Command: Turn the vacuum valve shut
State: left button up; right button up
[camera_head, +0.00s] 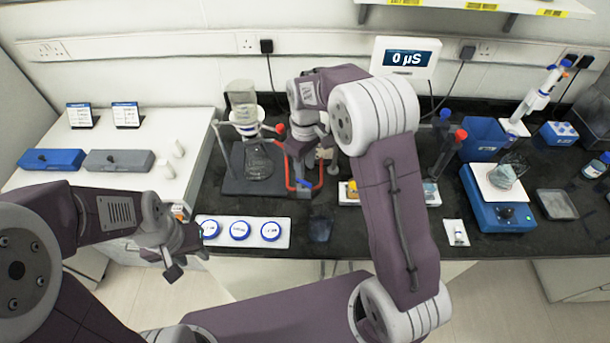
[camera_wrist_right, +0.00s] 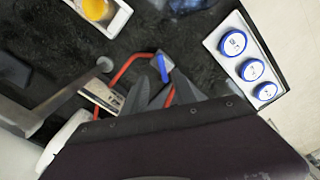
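The vacuum valve shows as a small blue handle (camera_head: 304,185) on red tubing (camera_head: 318,181) at the dark bench's front middle. In the right wrist view the blue handle (camera_wrist_right: 162,68) lies just past my fingertips, with red tubing on either side. My right gripper (camera_wrist_right: 163,82) points down at it, fingers apart, with red tubing visible between them. No contact with the handle can be made out. In the head view the right gripper (camera_head: 302,160) is partly hidden by its own wrist. My left gripper (camera_head: 186,262) hangs empty, fingers apart, before the white bench.
A white tray with several blue-rimmed discs (camera_head: 240,243) lies front left of the valve. A dark stand base (camera_head: 235,184) with a clear flask (camera_head: 258,160) is left of it. A white tray with a yellow item (camera_wrist_right: 97,10) lies close by. A blue balance (camera_head: 500,214) stands right.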

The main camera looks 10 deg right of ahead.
aim_at(304, 181)
jog(key=f, duration=0.4)
jog(key=shift+s+a+f, duration=0.25)
jog(key=shift+a+f, duration=0.05)
pick_arm(q)
jog(key=shift+s+a+r, duration=0.1)
jog(key=shift+s+a, duration=0.05)
pick_arm(e)
jog(key=shift+w+d+f, duration=0.1)
jog(key=shift+d+f, duration=0.05)
jog(key=shift+d, duration=0.05)
jog(key=shift+a, duration=0.1)
grip_shut()
pick_arm(q)
jog(key=shift+r+p, duration=0.2)
jog(key=shift+p, duration=0.1)
pick_arm(e)
jog(key=shift+m, duration=1)
jog(key=m+p, duration=0.1)
jog(key=m, duration=0.2)
jog(key=shift+r+m+p, duration=0.2)
jog(key=shift+m+p, duration=0.1)
jog(key=shift+p, duration=0.05)
pick_arm(q)
notch_tip(304, 181, up, 3)
jog(key=shift+p, duration=0.65)
pick_arm(e)
jog(key=m, duration=0.5)
jog(key=shift+w, duration=0.1)
jog(key=shift+m, duration=0.4)
